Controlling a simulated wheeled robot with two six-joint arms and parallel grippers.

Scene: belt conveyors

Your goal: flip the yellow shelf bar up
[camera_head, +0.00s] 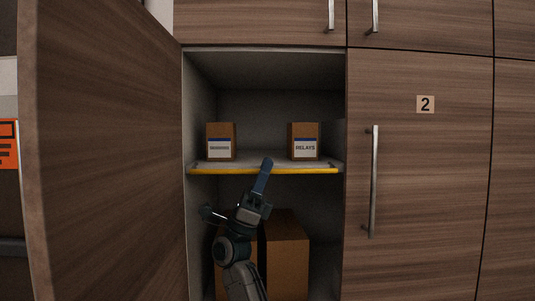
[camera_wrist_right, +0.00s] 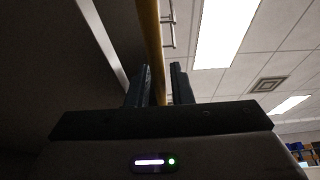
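The yellow shelf bar (camera_head: 300,171) runs along the front edge of the shelf in the open cabinet. It lies level and low against that edge. In the right wrist view the bar (camera_wrist_right: 152,35) runs down between the two dark fingers of the gripper (camera_wrist_right: 161,75). A gap shows beside the bar, so the fingers look open; whether one touches it I cannot tell. My left gripper is out of view.
Two small labelled boxes, one on the left (camera_head: 221,141) and one on the right (camera_head: 305,141), stand on the shelf (camera_head: 260,162). Larger brown boxes (camera_head: 287,262) stand below, behind my arm. The open door (camera_head: 105,150) fills the left side; a closed door (camera_head: 430,190) marked 2 is at right.

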